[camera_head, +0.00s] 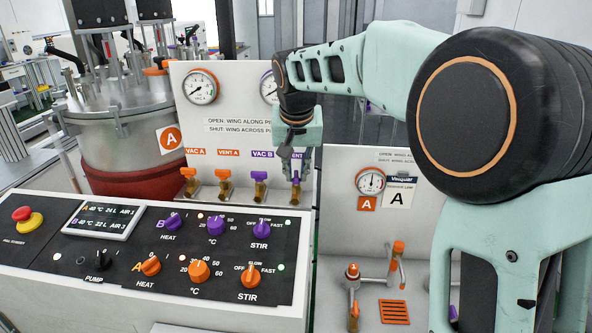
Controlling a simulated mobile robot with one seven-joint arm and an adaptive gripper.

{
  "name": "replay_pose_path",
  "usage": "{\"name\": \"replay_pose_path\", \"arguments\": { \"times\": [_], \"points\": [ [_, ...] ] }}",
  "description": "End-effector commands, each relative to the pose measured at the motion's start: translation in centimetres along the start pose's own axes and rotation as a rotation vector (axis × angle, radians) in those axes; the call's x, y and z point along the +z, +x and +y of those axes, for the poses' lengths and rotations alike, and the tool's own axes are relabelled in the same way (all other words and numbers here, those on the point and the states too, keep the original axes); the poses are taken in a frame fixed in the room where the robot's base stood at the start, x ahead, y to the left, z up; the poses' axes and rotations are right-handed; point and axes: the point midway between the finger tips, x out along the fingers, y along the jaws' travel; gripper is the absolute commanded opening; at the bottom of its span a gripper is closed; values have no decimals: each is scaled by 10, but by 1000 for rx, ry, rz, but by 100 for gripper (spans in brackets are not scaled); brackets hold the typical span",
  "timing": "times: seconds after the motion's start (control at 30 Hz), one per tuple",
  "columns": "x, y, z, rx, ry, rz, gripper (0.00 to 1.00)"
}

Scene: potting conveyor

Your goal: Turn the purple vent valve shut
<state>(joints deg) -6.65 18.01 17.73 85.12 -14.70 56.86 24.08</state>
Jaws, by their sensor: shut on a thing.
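The purple vent valve (296,188) is the rightmost of the row of valves on the white gauge panel, under a label of which only "ENT" shows. My gripper (297,169) points down over it from above, shut on its wing. The fingers and wrist hide the top of the wing and part of the label. The visible part of the wing looks narrow and upright; I cannot tell its exact turn. Its brass body shows below the fingers.
Left of it stand the purple VAC B valve (259,179), orange VENT A valve (224,175) and orange VAC A valve (191,176). A control console (180,250) with knobs lies in front. A second panel (345,160) stands right, partly behind my arm.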

Motion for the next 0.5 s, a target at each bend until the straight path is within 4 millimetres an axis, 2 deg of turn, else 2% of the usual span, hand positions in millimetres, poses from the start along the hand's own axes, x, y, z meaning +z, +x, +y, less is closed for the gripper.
{"name": "replay_pose_path", "arguments": {
  "times": [0.5],
  "points": [
    [-2, -1, 4, -174, -416, -1, 0]
  ]
}}
